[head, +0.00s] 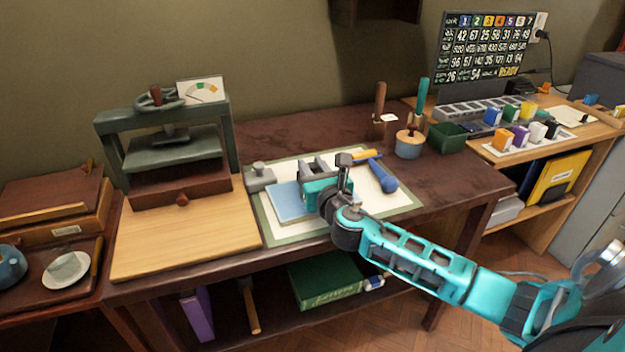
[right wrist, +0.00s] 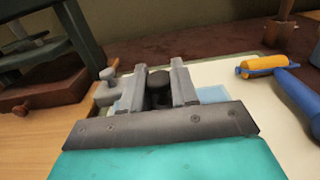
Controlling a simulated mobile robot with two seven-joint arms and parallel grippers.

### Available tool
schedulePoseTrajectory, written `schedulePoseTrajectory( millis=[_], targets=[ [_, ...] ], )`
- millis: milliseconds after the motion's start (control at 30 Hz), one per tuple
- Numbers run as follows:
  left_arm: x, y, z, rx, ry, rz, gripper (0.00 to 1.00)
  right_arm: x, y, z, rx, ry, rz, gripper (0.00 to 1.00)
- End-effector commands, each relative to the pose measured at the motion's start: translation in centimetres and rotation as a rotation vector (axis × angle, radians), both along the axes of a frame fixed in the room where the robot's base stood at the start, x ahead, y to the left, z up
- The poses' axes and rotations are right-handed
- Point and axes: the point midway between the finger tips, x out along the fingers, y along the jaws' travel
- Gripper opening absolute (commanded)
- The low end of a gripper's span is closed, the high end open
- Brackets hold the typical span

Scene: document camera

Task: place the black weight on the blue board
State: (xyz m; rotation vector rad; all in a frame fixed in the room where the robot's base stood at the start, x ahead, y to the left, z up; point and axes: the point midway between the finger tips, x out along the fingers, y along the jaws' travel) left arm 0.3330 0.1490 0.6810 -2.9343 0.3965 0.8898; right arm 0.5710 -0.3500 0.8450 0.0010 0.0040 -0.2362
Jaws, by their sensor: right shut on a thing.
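The blue board (head: 284,203) lies on the cream mat, left of my right gripper, and a strip of it shows in the right wrist view (right wrist: 212,94). My right gripper (head: 318,168) is over the board's right side. In the right wrist view its fingers (right wrist: 158,82) are shut on the black weight (right wrist: 159,76), of which only a dark round top shows. The gripper hides the weight in the head view. I cannot tell whether the weight touches the board. My left gripper is not in view.
A grey metal weight (head: 260,177) stands at the mat's left edge. A blue-handled roller (head: 382,176) lies right of the gripper. A green press (head: 172,150) with a wooden board stands left. A jar (head: 408,146) and green box (head: 447,137) stand behind right.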

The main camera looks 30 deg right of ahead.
Motion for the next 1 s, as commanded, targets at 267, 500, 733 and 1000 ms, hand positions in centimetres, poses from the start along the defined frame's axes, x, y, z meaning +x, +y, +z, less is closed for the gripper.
schedulePoseTrajectory(
  millis=[267, 500, 733, 1000],
  targets=[
    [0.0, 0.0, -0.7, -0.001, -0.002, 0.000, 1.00, 0.1, -0.1, -0.9, -0.002, -0.010, 0.000, 0.00],
    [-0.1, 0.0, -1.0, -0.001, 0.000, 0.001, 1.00, 0.1, -0.1, -1.1, -0.002, -0.010, 0.000, 0.00],
    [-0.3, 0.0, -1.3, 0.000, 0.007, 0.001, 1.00, 0.0, 0.0, -1.6, 0.000, -0.001, 0.001, 0.44],
    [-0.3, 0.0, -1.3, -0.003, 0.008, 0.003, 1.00, 0.0, 0.0, -1.6, 0.000, -0.001, 0.000, 0.54]
  ],
)
